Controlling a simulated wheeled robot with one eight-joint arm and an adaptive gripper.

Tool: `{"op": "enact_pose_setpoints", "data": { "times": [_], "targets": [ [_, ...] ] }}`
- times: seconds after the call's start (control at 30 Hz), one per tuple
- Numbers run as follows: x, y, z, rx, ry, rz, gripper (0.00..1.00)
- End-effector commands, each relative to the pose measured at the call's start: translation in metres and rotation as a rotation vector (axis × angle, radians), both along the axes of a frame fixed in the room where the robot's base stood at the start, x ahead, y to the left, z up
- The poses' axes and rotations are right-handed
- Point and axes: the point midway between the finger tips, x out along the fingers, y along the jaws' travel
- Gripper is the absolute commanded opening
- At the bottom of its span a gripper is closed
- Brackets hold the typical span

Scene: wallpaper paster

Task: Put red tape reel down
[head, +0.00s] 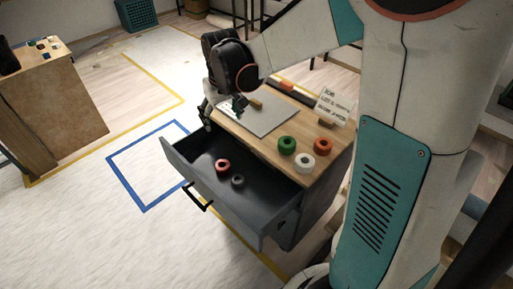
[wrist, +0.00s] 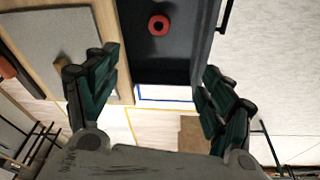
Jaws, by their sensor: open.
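The red tape reel (head: 222,166) lies flat on the floor of the open dark drawer (head: 262,205). In the wrist view the red tape reel (wrist: 158,26) shows near the top, with the dark drawer floor around it. My gripper (head: 223,113) is open and empty, above the far end of the drawer and beside the cabinet top. In the wrist view its two spread fingers (wrist: 160,75) stand apart, with nothing between them, and the reel lies beyond them.
Green (head: 287,145), white (head: 304,163) and orange (head: 323,146) reels stand on the wooden cabinet top, with a grey plate (head: 262,115) and a sign (head: 333,104). Another wooden cabinet (head: 60,115) stands left.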

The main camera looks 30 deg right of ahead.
Motion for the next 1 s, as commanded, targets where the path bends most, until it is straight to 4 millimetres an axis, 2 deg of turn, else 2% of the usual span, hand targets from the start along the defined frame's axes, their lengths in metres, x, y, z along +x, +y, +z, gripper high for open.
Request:
{"op": "enact_pose_setpoints", "data": {
  "times": [0.03,0.2,0.43,0.6,0.8,1.0],
  "targets": [
    [-0.015,0.0,0.013,0.001,-0.019,-0.003,0.75],
    [-0.057,0.001,0.048,0.004,-0.087,-0.016,0.75],
    [-0.118,0.001,0.077,0.011,-0.18,-0.031,0.75],
    [-0.162,0.001,0.085,0.017,-0.247,-0.044,0.75],
    [-0.206,0.002,0.083,0.024,-0.322,-0.056,0.75],
    [-0.229,0.002,0.077,0.03,-0.366,-0.064,0.75]
  ]
}}
